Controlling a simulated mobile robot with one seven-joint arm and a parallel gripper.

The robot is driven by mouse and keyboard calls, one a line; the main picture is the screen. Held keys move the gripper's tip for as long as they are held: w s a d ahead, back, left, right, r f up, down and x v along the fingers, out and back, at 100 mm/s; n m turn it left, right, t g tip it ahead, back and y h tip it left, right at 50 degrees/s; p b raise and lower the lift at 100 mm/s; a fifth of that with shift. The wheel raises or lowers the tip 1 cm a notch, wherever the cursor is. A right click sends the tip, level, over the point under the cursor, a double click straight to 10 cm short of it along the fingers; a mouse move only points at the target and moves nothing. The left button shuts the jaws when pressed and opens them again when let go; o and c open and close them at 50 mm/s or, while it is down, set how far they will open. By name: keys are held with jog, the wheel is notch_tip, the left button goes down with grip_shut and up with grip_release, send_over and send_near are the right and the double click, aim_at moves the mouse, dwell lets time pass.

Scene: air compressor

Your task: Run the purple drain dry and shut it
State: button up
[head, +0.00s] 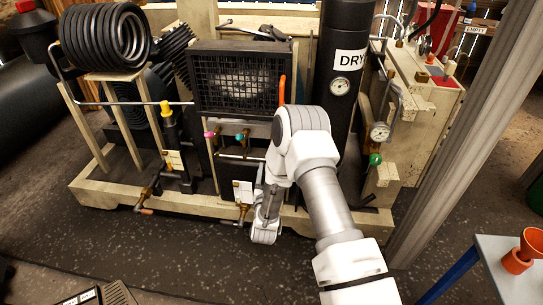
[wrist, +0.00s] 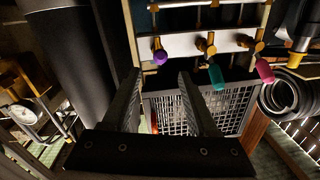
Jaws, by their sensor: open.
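The purple drain knob (wrist: 160,57) shows in the wrist view on a pale rail, just beyond and roughly between my fingertips. My gripper (wrist: 160,76) is open, with nothing between its two dark fingers. A gap seems to remain between the fingers and the knob; I cannot tell how wide. A teal knob (wrist: 216,77) and a pink knob (wrist: 264,70) sit on brass fittings to its right. In the head view the pink knob (head: 209,134) and teal knob (head: 240,137) show left of my arm. The purple knob is not visible there; my arm covers that area.
A mesh-fronted box (head: 238,78) stands behind the knobs. A black cylinder marked DRY (head: 345,45) with a gauge stands to its right. A green knob (head: 375,159) is low beside it. The wooden base (head: 110,196) has pipes above its front edge. The floor in front is mostly clear.

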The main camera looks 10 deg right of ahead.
jog(key=b+x, duration=0.2)
jog(key=x, duration=0.7)
jog(key=shift+w, duration=0.15)
jog(key=shift+d, duration=0.1)
grip_shut()
dwell(1.0)
